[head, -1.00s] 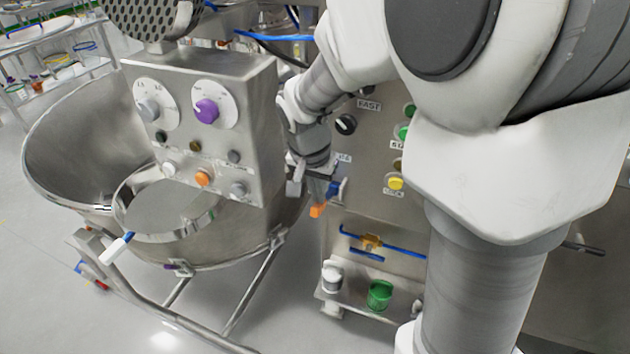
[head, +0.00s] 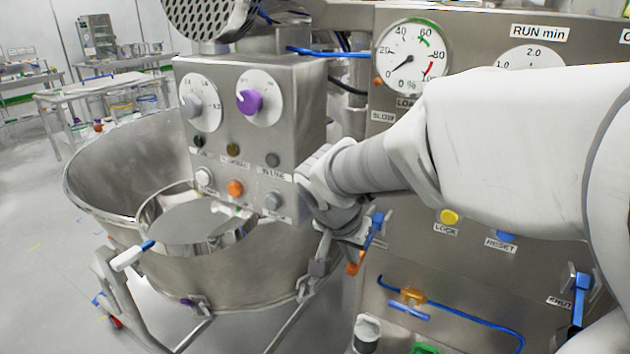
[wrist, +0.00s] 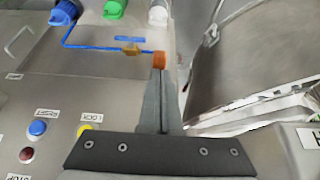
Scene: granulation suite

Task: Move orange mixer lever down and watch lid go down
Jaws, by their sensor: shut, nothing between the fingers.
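The orange lever end (head: 355,263) is on the front of the steel mixer cabinet, just right of the control box. It also shows in the wrist view (wrist: 159,60), right at the tips of my gripper (wrist: 158,76). The fingers are shut together with nothing between them. In the head view my gripper (head: 350,245) is mostly hidden by my wrist, close above the orange end. I cannot tell whether the fingertips touch it. A large steel bowl (head: 105,185) stands at the left. I cannot clearly make out the lid.
A control box (head: 300,110) with a purple knob (head: 250,102) stands close left of my arm. A blue lever (head: 375,230) is just right of my gripper. A yellow button (head: 449,216) is on the cabinet.

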